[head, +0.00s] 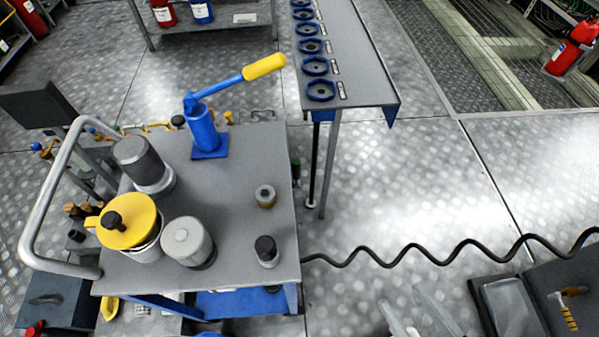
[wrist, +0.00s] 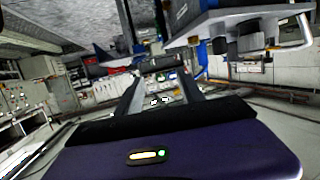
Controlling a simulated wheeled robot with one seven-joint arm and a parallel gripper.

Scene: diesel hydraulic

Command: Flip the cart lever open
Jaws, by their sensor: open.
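The cart (head: 225,225) stands left of centre in the head view, with a grey top. Its lever (head: 235,78) has a blue arm and a yellow grip, and rises from a blue post (head: 202,130) at the cart's far edge. The lever slants up to the right. In the wrist view my gripper (wrist: 163,78) is open, with two dark fingers apart and nothing visible between them. A grey surface with dark cylinders (wrist: 240,42) at upper right there looks like the cart upside down. I cannot clearly make out the lever in that view.
Canisters and a yellow-lidded pot (head: 128,222) stand on the cart's left side, by its tubular handle (head: 50,210). A narrow bench (head: 350,55) with blue rings stands behind to the right. A coiled black hose (head: 450,255) crosses open metal floor on the right.

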